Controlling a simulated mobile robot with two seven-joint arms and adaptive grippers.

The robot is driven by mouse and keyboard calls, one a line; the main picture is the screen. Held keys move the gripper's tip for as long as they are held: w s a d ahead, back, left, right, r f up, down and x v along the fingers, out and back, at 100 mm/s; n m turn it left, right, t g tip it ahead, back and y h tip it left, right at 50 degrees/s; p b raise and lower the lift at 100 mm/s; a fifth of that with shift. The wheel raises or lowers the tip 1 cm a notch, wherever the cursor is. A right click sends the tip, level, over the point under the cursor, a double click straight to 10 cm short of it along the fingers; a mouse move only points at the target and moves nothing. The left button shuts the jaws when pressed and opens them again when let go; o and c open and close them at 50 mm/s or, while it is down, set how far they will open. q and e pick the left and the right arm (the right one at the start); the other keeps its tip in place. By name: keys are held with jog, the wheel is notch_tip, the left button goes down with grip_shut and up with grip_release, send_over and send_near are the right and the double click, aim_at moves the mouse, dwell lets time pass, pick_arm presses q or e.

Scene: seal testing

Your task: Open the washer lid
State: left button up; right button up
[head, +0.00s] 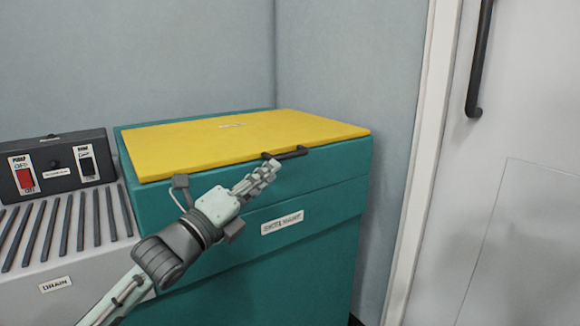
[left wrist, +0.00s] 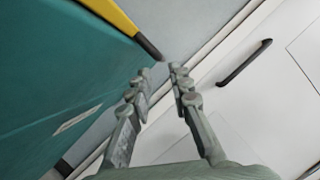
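The teal washer (head: 250,262) has a flat yellow lid (head: 225,140), which lies shut on top. A dark bar handle (head: 291,153) sticks out from the lid's front edge. My left gripper (head: 272,166) is just in front of that edge, beside the left part of the handle. In the left wrist view my left gripper (left wrist: 159,68) has its two fingers apart with nothing between them. There the dark handle (left wrist: 149,47) shows just beyond the left fingertip, at the end of the yellow lid edge (left wrist: 112,14). I cannot tell whether they touch. My right gripper is not in view.
A grey drain unit (head: 75,240) with a dark switch box (head: 60,165) stands left of the washer. Grey-blue walls (head: 340,60) are close behind. A white door (head: 520,160) with a dark handle (head: 480,60) is on the right.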

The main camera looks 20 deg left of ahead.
aim_at(287, 155)
pick_arm(q)
jog(key=x, duration=0.7)
jog(key=shift+p, duration=0.3)
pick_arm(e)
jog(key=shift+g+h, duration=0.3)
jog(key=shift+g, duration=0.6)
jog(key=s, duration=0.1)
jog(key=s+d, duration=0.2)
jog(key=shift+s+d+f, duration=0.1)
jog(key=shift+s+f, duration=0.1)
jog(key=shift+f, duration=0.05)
pick_arm(q)
jog(key=shift+c, duration=0.3)
grip_shut()
